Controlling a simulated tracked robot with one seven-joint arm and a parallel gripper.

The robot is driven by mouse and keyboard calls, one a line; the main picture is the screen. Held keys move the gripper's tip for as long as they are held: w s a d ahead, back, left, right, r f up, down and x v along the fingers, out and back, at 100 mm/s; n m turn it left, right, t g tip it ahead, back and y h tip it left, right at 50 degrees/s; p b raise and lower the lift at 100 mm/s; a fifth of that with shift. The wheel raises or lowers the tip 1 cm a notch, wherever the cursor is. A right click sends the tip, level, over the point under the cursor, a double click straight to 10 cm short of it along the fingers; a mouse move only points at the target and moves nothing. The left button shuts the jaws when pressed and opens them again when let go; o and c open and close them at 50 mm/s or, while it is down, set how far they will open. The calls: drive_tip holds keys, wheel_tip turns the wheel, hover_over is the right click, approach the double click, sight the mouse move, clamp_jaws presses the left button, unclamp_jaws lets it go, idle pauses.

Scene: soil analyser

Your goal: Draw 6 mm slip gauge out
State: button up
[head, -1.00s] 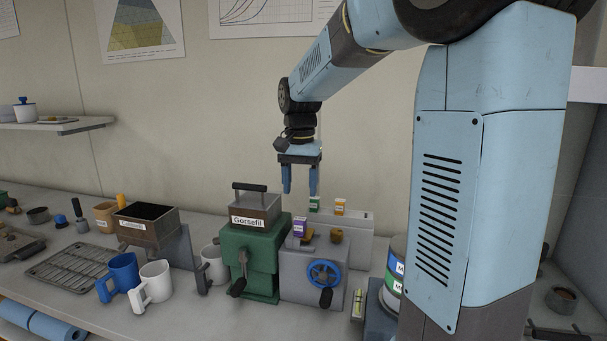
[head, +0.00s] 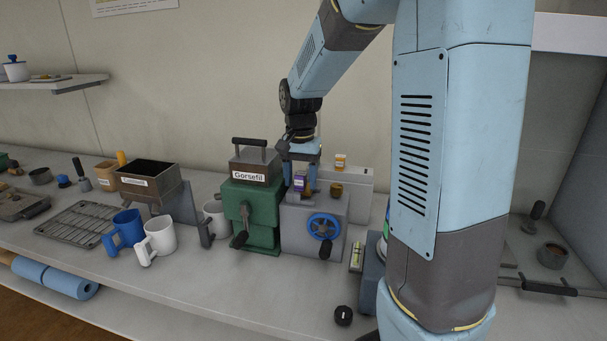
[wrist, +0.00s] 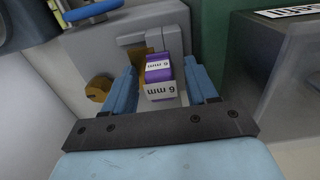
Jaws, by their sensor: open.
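The 6 mm slip gauge (wrist: 160,78) is a purple block with white "6 mm" labels. In the wrist view it stands between my two open fingers, with a small gap visible on each side. In the head view the purple gauge (head: 299,182) stands upright at the top of the grey machine with the blue handwheel (head: 323,227). The gauge's lower end is hidden in the wrist view.
A green machine (head: 262,218) with a "Gorsefil" hopper (head: 254,166) stands close on the left. An orange-labelled gauge (head: 340,161) stands on the grey block behind. A brass knob (head: 336,190) sits right of the purple gauge. Mugs (head: 158,237) stand on the bench's front left.

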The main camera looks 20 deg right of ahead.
sight(300, 173)
clamp_jaws()
drive_tip(key=c, duration=0.5)
unclamp_jaws()
drive_tip(key=shift+c, duration=0.2)
clamp_jaws()
drive_tip(key=shift+r, duration=0.7)
drive_tip(key=shift+w+r, duration=0.1)
drive_tip(key=shift+r, duration=2.65)
